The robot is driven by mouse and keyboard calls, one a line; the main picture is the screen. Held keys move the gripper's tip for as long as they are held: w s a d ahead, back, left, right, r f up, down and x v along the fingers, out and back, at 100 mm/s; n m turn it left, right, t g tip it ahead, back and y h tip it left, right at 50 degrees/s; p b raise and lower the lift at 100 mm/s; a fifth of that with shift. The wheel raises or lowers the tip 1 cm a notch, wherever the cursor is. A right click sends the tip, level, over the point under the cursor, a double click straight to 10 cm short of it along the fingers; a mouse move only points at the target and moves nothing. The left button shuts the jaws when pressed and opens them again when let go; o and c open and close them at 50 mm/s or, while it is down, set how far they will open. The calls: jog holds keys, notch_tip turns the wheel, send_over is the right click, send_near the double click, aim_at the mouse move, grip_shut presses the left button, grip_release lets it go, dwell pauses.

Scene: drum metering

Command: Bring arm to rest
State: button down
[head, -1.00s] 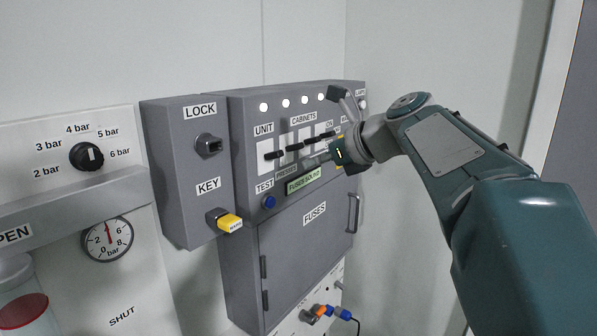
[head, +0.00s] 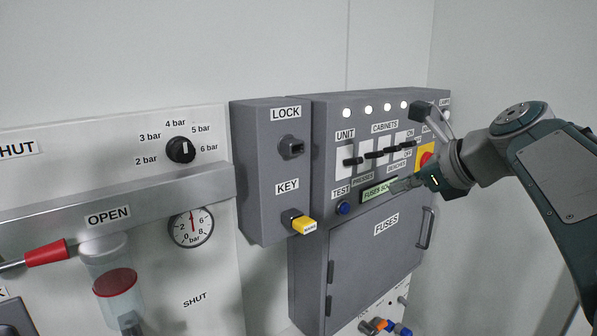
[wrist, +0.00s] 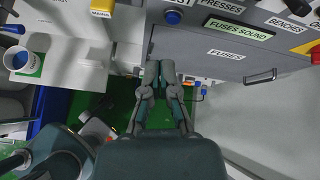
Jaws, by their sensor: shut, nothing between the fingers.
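My gripper (wrist: 160,78) is shut and empty in the wrist view, its two fingers together. It points at the lower part of the grey fuse cabinet, below the FUSES label (wrist: 226,54). In the head view my gripper (head: 396,186) is in front of the grey cabinet (head: 372,245), by the green FUSES SOUND display, and covers part of it. My arm reaches in from the right. I cannot tell from these frames whether the fingers touch the panel.
The lock box (head: 268,205) holds a yellow-tagged key (head: 304,225). Left are a pressure knob (head: 181,150), a gauge (head: 191,227) and a red-ended lever (head: 46,252). The cabinet has a door handle (head: 427,228) and a blue TEST button (head: 343,208). A plain wall is at right.

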jog(key=s+a+f+n+g+h, duration=0.1)
jog(key=s+a+f+n+h, duration=0.1)
jog(key=s+f+n, duration=0.8)
jog(key=s+a+f+n+g+h, duration=0.2)
jog(key=s+f+n+h, duration=0.2)
jog(key=s+f+n, duration=0.6)
notch_tip(320, 180, down, 4)
jog(key=n, duration=0.6)
jog(key=shift+s+a+r, duration=0.15)
jog(key=shift+s+a, duration=0.1)
jog(key=shift+a, duration=0.05)
